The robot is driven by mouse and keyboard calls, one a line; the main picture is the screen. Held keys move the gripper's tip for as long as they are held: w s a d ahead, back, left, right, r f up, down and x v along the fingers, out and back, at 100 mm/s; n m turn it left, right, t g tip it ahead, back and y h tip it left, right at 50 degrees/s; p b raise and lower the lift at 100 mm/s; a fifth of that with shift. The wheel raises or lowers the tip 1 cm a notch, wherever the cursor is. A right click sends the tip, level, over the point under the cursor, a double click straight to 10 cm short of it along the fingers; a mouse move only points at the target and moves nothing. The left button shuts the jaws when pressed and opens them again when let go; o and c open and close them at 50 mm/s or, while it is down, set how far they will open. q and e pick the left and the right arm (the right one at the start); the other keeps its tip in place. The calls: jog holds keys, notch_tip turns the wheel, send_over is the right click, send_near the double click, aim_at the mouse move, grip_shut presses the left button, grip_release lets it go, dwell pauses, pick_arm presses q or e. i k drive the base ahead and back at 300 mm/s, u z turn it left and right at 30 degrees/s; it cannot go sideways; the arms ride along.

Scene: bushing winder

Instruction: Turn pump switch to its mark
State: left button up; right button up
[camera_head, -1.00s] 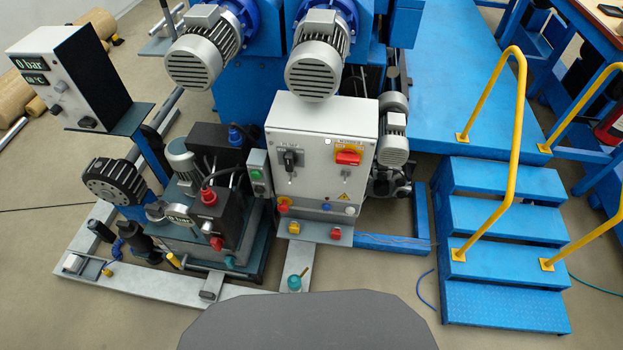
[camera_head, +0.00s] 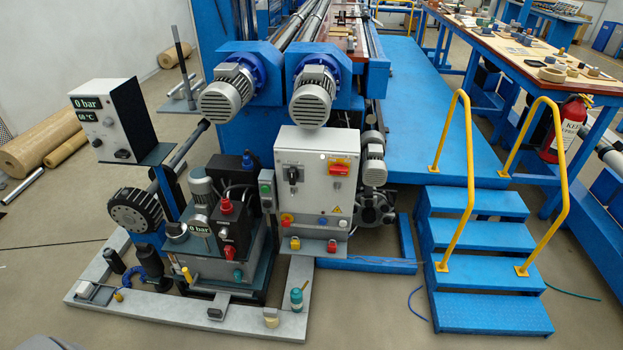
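The grey control box (camera_head: 316,200) stands in the middle of the head view, below two grey motors. A black rotary switch (camera_head: 292,175), taken as the pump switch, is on the upper left of its front face. Its handle looks roughly upright. Small lettering and marks around it are too small to read. A red rotary switch on a yellow plate (camera_head: 339,168) sits to its right. Neither of my grippers is in view, and nothing touches the switch.
A pump unit with hoses and a "0 bar" display (camera_head: 199,229) stands left of the box. A grey frame (camera_head: 245,322) runs along the floor in front. Blue steps (camera_head: 485,260) with yellow handrails (camera_head: 470,180) are on the right.

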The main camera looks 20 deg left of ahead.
aim_at(292, 174)
jog(key=z, duration=0.55)
jog(key=i, duration=1.3)
jog(key=u, duration=0.45)
